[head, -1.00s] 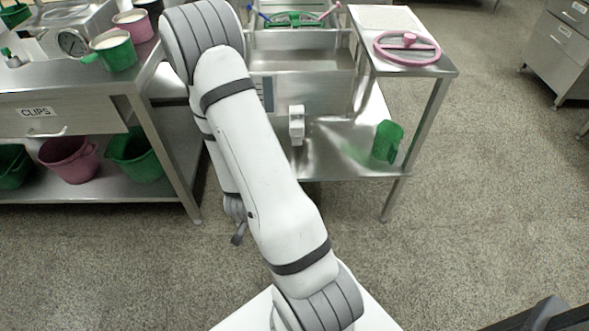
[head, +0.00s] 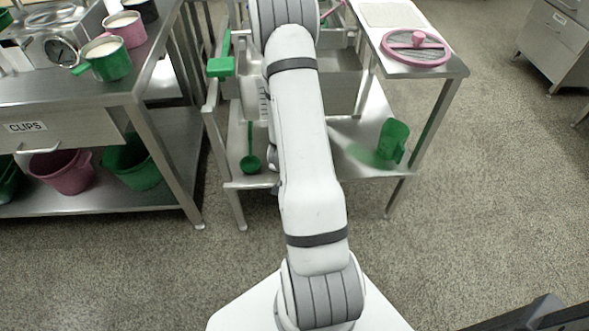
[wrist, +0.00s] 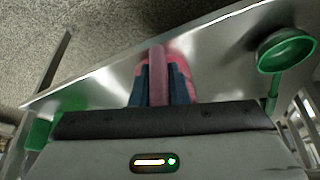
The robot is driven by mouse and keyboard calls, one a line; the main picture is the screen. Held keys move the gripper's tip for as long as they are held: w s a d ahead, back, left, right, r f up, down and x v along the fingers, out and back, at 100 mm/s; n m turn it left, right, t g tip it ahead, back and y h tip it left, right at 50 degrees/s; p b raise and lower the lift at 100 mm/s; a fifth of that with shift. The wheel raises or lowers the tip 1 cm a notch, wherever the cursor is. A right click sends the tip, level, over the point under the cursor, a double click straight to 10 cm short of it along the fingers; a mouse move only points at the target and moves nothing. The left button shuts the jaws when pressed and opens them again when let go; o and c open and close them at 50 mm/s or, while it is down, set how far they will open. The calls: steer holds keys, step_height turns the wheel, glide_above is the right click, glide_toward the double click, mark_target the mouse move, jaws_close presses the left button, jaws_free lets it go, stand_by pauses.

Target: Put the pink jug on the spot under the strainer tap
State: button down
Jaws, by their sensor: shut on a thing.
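My gripper (wrist: 158,90) is shut on the pink jug (wrist: 182,68) in the wrist view. The jug's upright pink handle strip (wrist: 157,72) lies between the dark fingers, which hide much of the jug. Behind it is the bare steel lower shelf (wrist: 110,78); I cannot tell whether the jug touches it. In the head view my arm hides the gripper and the held jug. I cannot make out the strainer tap or the spot under it in either current view.
A green jug (head: 393,142) stands at the right of the lower shelf (head: 350,160). A pink-rimmed strainer lid (head: 416,46) lies on the upper right top. Filled jugs stand on the left bench.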

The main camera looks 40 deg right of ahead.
steer(key=shift+w+d, duration=0.25)
steer(key=shift+d, duration=0.25)
steer(key=shift+w+d, duration=0.25)
steer(key=shift+d, duration=0.2)
steer(key=shift+w+a+f+b, duration=0.15)
steer(key=shift+w+f+b, duration=0.1)
steer(key=shift+f+b, duration=0.5)
steer(key=shift+f, duration=0.1)
steer(key=shift+s, duration=0.1)
steer(key=c, duration=1.4)
jaws_free()
